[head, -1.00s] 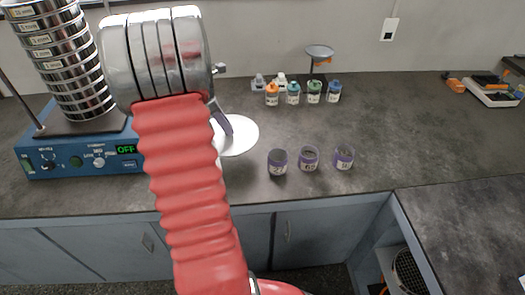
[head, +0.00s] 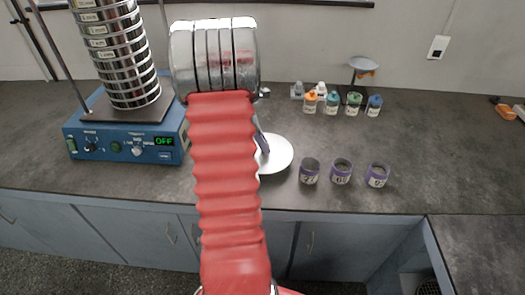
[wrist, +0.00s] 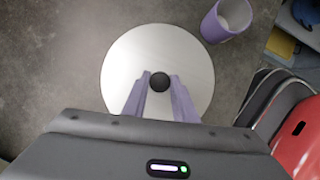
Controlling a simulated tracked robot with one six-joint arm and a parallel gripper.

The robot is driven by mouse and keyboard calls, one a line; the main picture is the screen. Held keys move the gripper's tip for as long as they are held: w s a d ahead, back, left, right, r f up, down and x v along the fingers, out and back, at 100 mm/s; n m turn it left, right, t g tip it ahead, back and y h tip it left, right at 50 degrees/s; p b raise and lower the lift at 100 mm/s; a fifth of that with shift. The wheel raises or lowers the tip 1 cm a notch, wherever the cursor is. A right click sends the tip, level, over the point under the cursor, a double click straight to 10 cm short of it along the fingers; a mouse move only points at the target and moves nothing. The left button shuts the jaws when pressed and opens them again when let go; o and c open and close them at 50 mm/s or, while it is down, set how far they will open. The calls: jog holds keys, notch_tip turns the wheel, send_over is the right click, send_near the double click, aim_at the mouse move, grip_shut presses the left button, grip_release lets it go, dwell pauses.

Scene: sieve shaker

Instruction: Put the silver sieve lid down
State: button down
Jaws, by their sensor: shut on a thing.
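The silver sieve lid (wrist: 185,50) is a round, flat, bright disc with a black knob (wrist: 160,81) at its middle. My gripper (wrist: 158,86) is shut on this knob, its two purple fingers on either side of it in the wrist view. In the head view the lid (head: 280,155) shows as a pale disc just left of the purple-banded cups, partly hidden by my arm. It looks level and close to the dark bench top. I cannot tell whether it touches the bench.
A purple cup (wrist: 228,20) stands close to the lid's upper right in the wrist view. Several cups (head: 341,172) stand in a row right of the lid. The sieve stack (head: 125,60) on its blue shaker (head: 125,140) reads OFF. Bottles (head: 332,104) stand behind.

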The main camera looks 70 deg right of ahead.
jog(key=shift+f, duration=1.5)
jog(key=c, duration=1.4)
grip_release()
jog(key=shift+f, duration=0.1)
jog(key=shift+c, duration=0.2)
jog(key=v, duration=1.2)
